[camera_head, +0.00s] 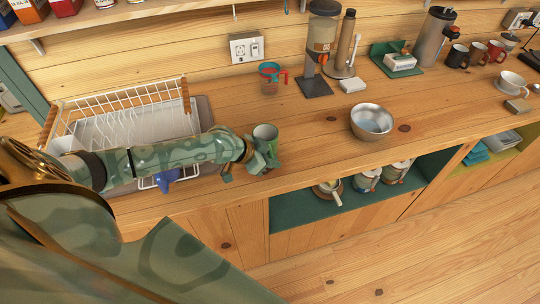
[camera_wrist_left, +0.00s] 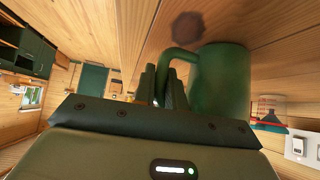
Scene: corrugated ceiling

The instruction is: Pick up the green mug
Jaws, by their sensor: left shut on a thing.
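The green mug (camera_head: 265,132) is near the front edge of the wooden counter, right of the dish rack in the head view. My left gripper (camera_head: 262,160) is at the mug's near side and shut on it. In the left wrist view the mug (camera_wrist_left: 224,82) is large and close, and its handle (camera_wrist_left: 178,54) runs down to the two fingers (camera_wrist_left: 163,88). The fingers hide the lower end of the handle. Whether the mug's base touches the counter cannot be told. My right gripper is not in view.
A white wire dish rack (camera_head: 125,115) stands under my left forearm. A measuring cup (camera_head: 270,78) is behind the mug, and a metal bowl (camera_head: 371,121) is to its right. A coffee grinder (camera_head: 321,45) stands at the back. The counter between mug and bowl is clear.

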